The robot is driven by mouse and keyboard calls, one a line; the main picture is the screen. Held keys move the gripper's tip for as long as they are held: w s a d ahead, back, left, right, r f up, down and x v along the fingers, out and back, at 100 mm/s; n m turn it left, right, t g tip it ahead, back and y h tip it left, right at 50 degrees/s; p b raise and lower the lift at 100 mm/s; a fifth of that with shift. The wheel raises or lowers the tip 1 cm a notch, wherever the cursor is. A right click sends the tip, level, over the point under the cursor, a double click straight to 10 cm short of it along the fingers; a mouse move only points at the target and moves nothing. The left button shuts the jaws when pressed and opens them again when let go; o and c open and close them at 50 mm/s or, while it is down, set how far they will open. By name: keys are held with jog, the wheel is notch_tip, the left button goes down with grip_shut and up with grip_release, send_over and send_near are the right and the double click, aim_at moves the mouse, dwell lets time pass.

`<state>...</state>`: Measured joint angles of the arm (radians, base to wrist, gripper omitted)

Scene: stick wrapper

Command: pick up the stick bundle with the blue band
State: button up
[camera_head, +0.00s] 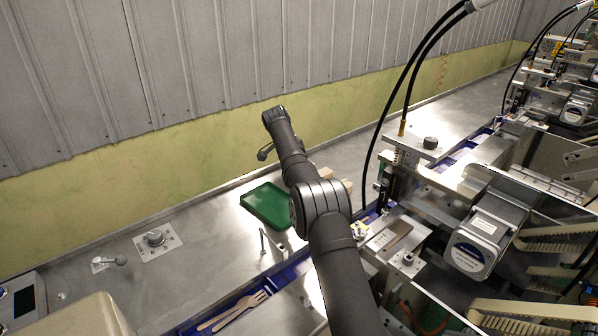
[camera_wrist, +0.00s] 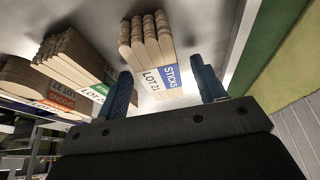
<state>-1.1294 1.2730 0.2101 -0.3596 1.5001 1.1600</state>
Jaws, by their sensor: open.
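The stick bundle with the blue band (camera_wrist: 147,38) is several round-ended pale wooden sticks side by side. Its band reads "STICKS" and "LOT 21". In the wrist view it lies on a grey metal surface at the upper middle. My gripper (camera_wrist: 161,69) is open, with its two dark blue fingers apart. The banded end shows between the fingers in the picture, closer to the left finger. I see no finger gripping it, and how far the tips are from it is unclear. In the head view my arm hides the gripper and most of the bundles.
In the head view, a green tray (camera_head: 267,205) lies left of my arm, and machinery (camera_head: 480,240) stands right.

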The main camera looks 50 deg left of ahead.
jog(key=c, duration=1.1)
jog(key=shift+r, duration=0.1)
